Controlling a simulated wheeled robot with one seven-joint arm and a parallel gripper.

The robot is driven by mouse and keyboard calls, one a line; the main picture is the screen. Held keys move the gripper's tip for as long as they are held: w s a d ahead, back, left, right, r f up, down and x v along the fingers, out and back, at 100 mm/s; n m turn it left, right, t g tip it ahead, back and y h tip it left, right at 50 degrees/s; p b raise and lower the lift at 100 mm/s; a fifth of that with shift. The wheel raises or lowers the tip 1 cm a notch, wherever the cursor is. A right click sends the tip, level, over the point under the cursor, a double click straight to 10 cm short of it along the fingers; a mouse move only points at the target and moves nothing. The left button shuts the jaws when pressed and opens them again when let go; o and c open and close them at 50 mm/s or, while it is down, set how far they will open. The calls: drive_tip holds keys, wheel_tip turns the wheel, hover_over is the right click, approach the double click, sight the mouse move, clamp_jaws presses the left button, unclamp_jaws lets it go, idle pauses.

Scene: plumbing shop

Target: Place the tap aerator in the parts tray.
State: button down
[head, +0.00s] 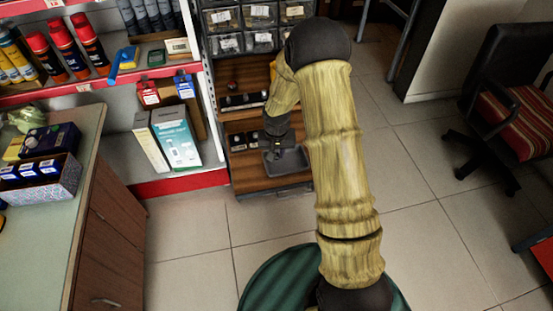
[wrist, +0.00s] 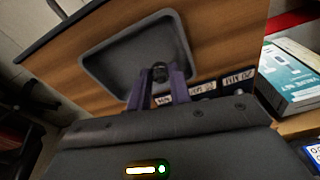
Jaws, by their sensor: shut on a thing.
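The tap aerator (wrist: 159,71) is a small dark round piece at the tips of my gripper (wrist: 158,77) in the wrist view. The two purple fingers are shut on it. The parts tray (wrist: 115,58) is a shallow grey tray with a raised rim and rounded corners, with nothing seen lying in it. In the wrist view the aerator shows against the tray's inside. In the head view my gripper (head: 277,147) points down over the parts tray (head: 293,161), which is on a low wooden shelf. The aerator is too small to make out there, and I cannot tell its exact height above the tray.
The wooden shelf (head: 262,184) also holds small labelled boxes (head: 240,141) left of the tray. A drawer cabinet (head: 258,17) stands above. Tall cartons (head: 178,138) stand on the red-edged shelving at left. The tiled floor (head: 190,225) in front is clear.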

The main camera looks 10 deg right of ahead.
sight(276, 159)
drive_tip(key=shift+f, duration=1.8)
drive_tip(key=shift+f+b, duration=0.2)
drive_tip(key=shift+b, duration=0.2)
drive_tip(key=c, duration=1.3)
unclamp_jaws()
drive_tip(key=shift+r, duration=0.1)
drive_tip(key=r, duration=0.4)
drive_tip(key=s+r+p, duration=0.1)
drive_tip(key=r, duration=0.3)
drive_tip(key=r+p, duration=0.1)
drive_tip(key=r, duration=0.3)
drive_tip(key=shift+s+a+r, duration=0.1)
drive_tip(key=shift+s+a, duration=0.05)
drive_tip(key=shift+s, duration=0.1)
